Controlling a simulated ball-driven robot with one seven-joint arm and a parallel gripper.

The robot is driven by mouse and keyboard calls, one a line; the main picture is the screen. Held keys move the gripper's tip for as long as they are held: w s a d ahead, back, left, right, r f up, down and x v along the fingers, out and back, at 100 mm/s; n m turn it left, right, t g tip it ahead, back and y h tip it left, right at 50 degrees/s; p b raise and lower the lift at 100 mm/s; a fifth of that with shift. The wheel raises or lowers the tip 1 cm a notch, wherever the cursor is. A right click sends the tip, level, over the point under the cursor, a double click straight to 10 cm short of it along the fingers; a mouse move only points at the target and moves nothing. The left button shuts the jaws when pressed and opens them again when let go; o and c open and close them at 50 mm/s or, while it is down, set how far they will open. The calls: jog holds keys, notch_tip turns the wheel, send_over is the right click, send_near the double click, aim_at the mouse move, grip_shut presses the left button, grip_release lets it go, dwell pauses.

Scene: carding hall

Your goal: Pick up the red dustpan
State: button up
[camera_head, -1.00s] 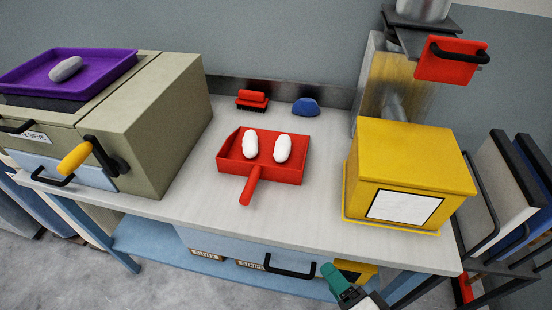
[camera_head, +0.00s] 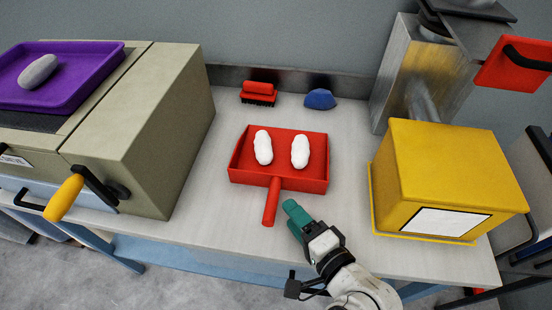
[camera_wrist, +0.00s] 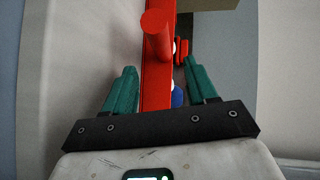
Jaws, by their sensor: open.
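The red dustpan (camera_head: 315,184) lies on the pale worktop with its handle (camera_head: 271,202) pointing toward me. Two white oval lumps (camera_head: 299,152) rest in its pan. My gripper (camera_head: 290,207) is just right of the handle's end in the head view, apart from it. In the wrist view my gripper (camera_wrist: 160,88) is open, with green fingers spread to either side. The red handle (camera_wrist: 158,38) shows beyond the fingertips, its round end facing the camera, with the pan's red edge behind it. Nothing is between the fingers' pads that I can see held.
A yellow box (camera_head: 445,175) stands right of the dustpan. A beige machine (camera_head: 150,130) with a purple tray (camera_head: 95,85) stands at left. A red brush (camera_head: 259,93) and a blue lump (camera_head: 320,99) lie behind the dustpan. The worktop between is clear.

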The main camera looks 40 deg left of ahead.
aim_at(273, 193)
jog(key=p+x, duration=0.1)
jog(key=x, duration=0.8)
jog(key=shift+r, duration=0.1)
grip_shut()
dwell(0.4)
